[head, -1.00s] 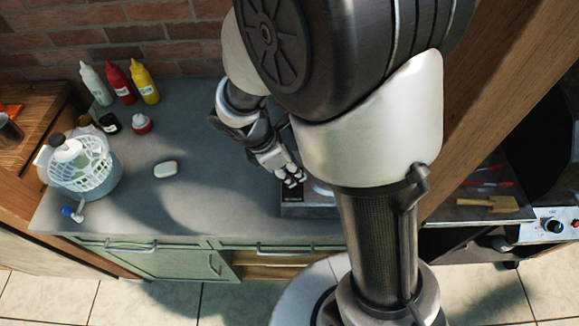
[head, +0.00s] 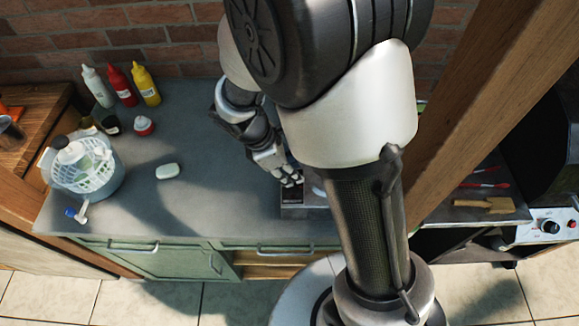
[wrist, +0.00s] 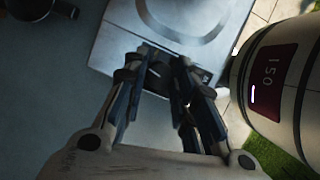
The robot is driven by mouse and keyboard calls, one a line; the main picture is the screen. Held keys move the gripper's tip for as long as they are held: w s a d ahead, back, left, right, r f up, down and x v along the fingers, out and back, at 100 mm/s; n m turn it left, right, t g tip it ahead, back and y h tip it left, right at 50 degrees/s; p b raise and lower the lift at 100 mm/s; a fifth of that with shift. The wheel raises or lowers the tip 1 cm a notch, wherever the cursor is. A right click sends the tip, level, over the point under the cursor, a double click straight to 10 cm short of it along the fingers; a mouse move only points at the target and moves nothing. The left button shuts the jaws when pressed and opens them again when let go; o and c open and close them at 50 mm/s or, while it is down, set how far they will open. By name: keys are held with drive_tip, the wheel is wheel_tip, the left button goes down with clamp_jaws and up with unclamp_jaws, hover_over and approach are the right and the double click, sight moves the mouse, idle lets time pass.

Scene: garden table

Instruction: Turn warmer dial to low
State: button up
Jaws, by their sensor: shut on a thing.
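The warmer (head: 296,211) is a low metal box with a dark front strip at the front edge of the counter, partly hidden by my arm in the head view. In the wrist view its pale metal top (wrist: 115,48) with a round plate fills the upper middle. My gripper (head: 290,183) is at the warmer's left front part. In the wrist view my gripper (wrist: 163,66) has its fingers closed around a small dark piece, which appears to be the warmer dial (wrist: 158,82). The dial's marks and pointer are hidden by the fingers.
A white oval object (head: 167,171) lies on the grey counter (head: 215,205). A basket-like container (head: 85,175) stands at left, with sauce bottles (head: 122,84) behind. A wooden post (head: 480,100) rises right of my arm. The counter's middle left is mostly clear.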

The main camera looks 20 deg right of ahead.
drive_tip(key=m+p, duration=0.1)
drive_tip(key=m, duration=0.1)
drive_tip(key=m+g+p, duration=0.1)
drive_tip(key=m, duration=0.1)
drive_tip(key=shift+w+d+r+m+g+y+p, duration=0.1)
drive_tip(key=shift+w+r+m+g+y+p, duration=0.05)
drive_tip(key=shift+m+g+y+p, duration=0.2)
drive_tip(key=shift+w+m+g+y+p, duration=0.1)
drive_tip(key=shift+m+g+y+p, duration=0.35)
drive_tip(key=shift+m, duration=0.8)
drive_tip(key=shift+m+g+y+p, duration=0.2)
drive_tip(key=shift+m+p, duration=0.45)
drive_tip(key=shift+m, duration=0.55)
drive_tip(key=o, duration=1)
drive_tip(key=v, duration=1.1)
drive_tip(key=shift+w+r, duration=0.2)
drive_tip(key=shift+r, duration=0.1)
